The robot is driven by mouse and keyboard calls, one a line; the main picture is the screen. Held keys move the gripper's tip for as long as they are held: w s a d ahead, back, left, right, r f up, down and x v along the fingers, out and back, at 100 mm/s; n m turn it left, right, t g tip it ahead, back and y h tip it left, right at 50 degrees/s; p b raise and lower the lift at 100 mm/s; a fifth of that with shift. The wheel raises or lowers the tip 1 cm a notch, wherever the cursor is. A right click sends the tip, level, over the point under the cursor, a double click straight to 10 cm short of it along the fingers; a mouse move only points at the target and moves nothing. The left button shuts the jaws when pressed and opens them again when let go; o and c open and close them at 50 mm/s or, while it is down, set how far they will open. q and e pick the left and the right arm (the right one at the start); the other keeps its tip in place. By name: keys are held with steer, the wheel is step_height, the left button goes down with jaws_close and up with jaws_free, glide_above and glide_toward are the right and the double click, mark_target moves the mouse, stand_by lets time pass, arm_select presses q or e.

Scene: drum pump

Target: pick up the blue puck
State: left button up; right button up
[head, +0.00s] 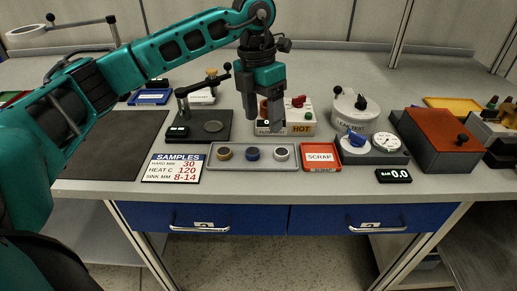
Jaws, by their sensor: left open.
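The blue puck (252,154) sits in the middle of a long grey tray (231,165) near the front of the bench. My right gripper is not in view.
A red SCRAP tray (320,157) stands right of the grey tray. A SAMPLES sign (174,168) lies at the left front. A lever device (203,127), the HOT box (301,124) and a white pot (347,112) stand behind. A dark mat (115,143) lies at left.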

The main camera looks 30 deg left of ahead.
arm_select(q)
steer(key=a+r+y, duration=0.1)
steer(key=a, duration=0.2)
glide_above(252, 151)
steer(key=shift+n, duration=0.4)
step_height(252, 151, down, 6)
steer(key=shift+s+f+b, duration=0.15)
steer(key=shift+f+b, duration=0.05)
steer(key=shift+b, duration=0.1)
step_height(252, 151, down, 6)
steer(key=shift+r, duration=0.1)
steer(key=c, duration=1.1)
steer(key=shift+r, duration=0.15)
